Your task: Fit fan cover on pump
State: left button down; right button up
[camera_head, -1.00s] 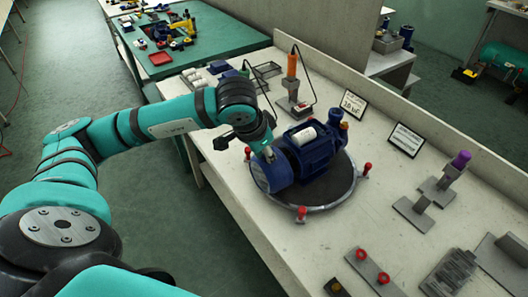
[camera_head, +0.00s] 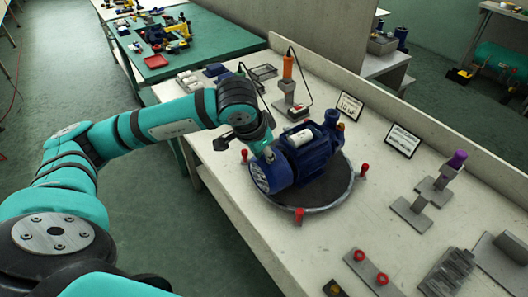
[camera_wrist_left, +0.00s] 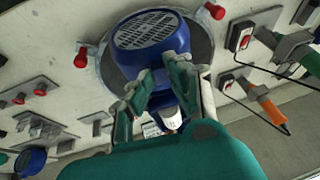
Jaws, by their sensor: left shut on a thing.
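The fan cover (camera_head: 260,177) is a blue round cap with a grille on its outer face. In the left wrist view the fan cover (camera_wrist_left: 150,32) shows its grille facing the camera. My right gripper is not in view.
Red knobs (camera_head: 299,215) stand around the turntable's rim (camera_head: 340,200). An orange-handled tool (camera_head: 288,68) on a stand and two signs (camera_head: 402,141) are behind. Grey fixtures (camera_head: 412,212) stand to the right.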

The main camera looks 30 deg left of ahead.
pick_arm(q)
jog(key=shift+w+d+b, duration=0.2)
jog(key=shift+w+d, duration=0.05)
jog(key=shift+w, duration=0.35)
jog(key=shift+w+d+b, duration=0.15)
jog(key=shift+w+d, duration=0.1)
jog(key=shift+w, duration=0.3)
jog(key=c, duration=1.2)
grip_release()
jog(key=shift+p+v, duration=1.5)
jog(key=shift+v, duration=1.5)
jog(key=v, duration=1.2)
